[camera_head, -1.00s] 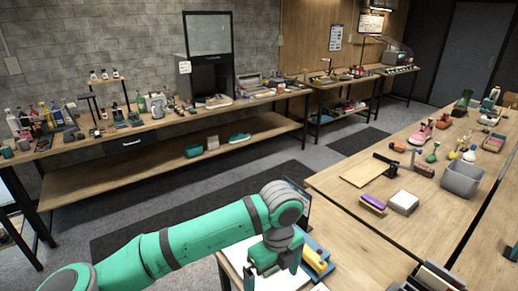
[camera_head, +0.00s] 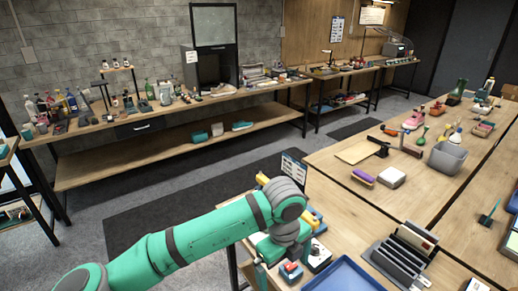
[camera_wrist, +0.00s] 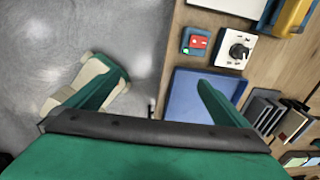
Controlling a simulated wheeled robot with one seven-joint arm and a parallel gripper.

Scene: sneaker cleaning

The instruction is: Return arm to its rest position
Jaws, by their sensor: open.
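My green arm reaches in from the lower left of the head view. My gripper (camera_head: 276,272) points down at the near left edge of the wooden table (camera_head: 330,207), partly hidden by my wrist. In the wrist view, my gripper (camera_wrist: 160,95) has its two green fingers wide apart with nothing between them. The left finger is over the grey floor and the right one is over a blue tray (camera_wrist: 190,98). The blue tray also shows at the bottom of the head view (camera_head: 345,278).
A red button box (camera_wrist: 196,41) and a white dial box (camera_wrist: 235,48) lie beside the tray. A dark slotted rack (camera_head: 400,258) stands to its right. A grey bin (camera_head: 447,158) is farther off. A long wooden bench (camera_head: 150,127) runs along the wall, with open floor (camera_head: 110,260) between.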

